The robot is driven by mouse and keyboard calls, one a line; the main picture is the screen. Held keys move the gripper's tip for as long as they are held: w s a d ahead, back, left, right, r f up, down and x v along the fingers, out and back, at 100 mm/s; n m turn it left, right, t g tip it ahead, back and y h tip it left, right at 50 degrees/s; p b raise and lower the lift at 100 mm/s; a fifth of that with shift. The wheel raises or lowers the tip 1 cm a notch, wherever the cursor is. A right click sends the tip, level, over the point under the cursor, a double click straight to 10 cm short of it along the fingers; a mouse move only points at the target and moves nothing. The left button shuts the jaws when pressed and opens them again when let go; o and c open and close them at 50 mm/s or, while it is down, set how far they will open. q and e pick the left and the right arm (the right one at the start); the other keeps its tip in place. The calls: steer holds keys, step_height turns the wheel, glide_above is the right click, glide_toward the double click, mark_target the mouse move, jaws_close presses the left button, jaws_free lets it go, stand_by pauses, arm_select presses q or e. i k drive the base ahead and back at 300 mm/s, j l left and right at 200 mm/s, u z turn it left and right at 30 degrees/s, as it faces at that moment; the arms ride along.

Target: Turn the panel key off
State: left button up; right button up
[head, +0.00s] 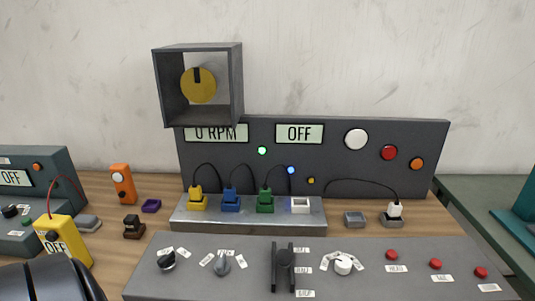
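The grey control panel (200,285) lies at the front of the bench. At its left are a black knob (167,261) and a grey, key-like knob (221,264), each with small labels around it. I cannot read these labels, so I cannot tell for sure which knob is the key or how it is set. The display (299,133) on the upright board (340,180) reads OFF. A dark rounded part, likely of my own arm, fills the bottom left corner. No gripper fingers show.
A black lever, a white knob (343,265) and red buttons (435,264) share the panel. Behind it, coloured plugs sit on a grey block (250,222). A box with a yellow dial (198,85) stands above. A yellow meter (64,240) and an orange device (122,184) are left.

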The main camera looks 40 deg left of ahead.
mark_target(167, 262)
steer(key=u, duration=2.25)
